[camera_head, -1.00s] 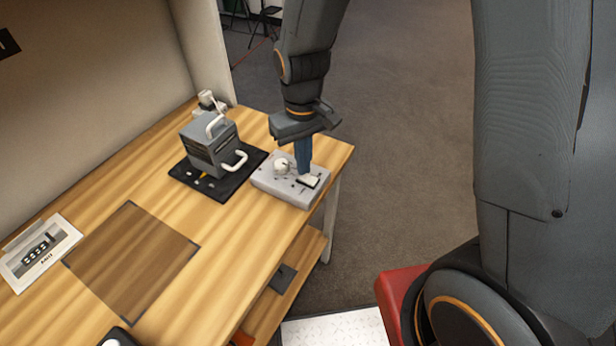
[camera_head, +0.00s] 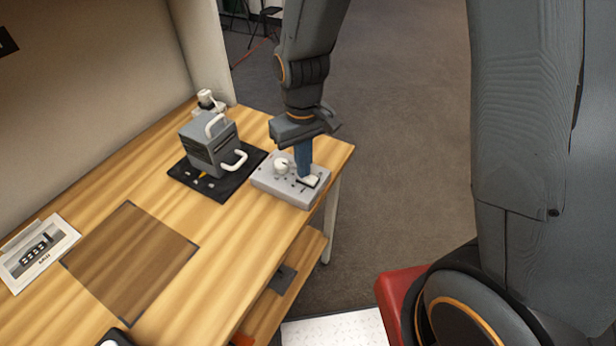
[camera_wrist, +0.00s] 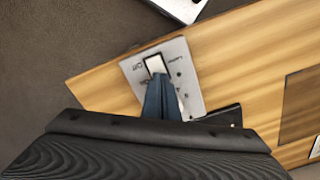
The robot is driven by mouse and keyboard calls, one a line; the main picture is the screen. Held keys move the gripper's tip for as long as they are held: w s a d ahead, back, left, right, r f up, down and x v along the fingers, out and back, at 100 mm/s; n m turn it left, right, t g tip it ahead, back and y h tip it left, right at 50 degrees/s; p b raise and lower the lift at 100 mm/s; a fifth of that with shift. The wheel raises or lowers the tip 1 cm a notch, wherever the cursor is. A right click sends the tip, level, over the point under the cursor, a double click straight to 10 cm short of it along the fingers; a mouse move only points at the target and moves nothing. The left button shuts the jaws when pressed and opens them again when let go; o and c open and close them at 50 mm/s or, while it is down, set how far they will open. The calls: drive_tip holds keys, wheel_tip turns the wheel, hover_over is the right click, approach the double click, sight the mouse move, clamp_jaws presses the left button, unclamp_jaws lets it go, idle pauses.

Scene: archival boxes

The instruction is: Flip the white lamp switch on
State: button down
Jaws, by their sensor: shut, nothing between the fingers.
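A grey control box (camera_head: 265,184) sits near the right end of the wooden table. A white rocker switch (camera_head: 311,181) with a dark surround is on its right part, beside a round white knob (camera_head: 281,166). The switch (camera_wrist: 155,65) also shows in the wrist view, with small lettering around it. My gripper (camera_head: 304,176) is shut and empty, pointing down with its blue fingertips at the switch. In the wrist view the fingertips (camera_wrist: 159,77) overlap the switch's near edge; I cannot tell whether they press on it.
A grey box with white handles (camera_head: 210,148) stands on a black mat (camera_head: 205,188) left of the control box. A darker square (camera_head: 132,262) marks the table. Floor lies beyond the table's right edge.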

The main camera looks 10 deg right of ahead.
wheel_tip(320, 180, up, 7)
drive_tip(key=p, duration=0.6)
idle(0.5)
idle(0.3)
drive_tip(key=s+d+r+m+b, duration=0.1)
drive_tip(key=s+d+r+m, duration=0.1)
drive_tip(key=s+d, duration=0.2)
drive_tip(key=s+d+r+m+t+b, duration=0.1)
drive_tip(key=s+d+r+m+b, duration=0.1)
drive_tip(key=d, duration=0.6)
drive_tip(key=shift+s+d, duration=0.4)
drive_tip(key=shift+s, duration=0.45)
drive_tip(key=shift+w+r, duration=0.1)
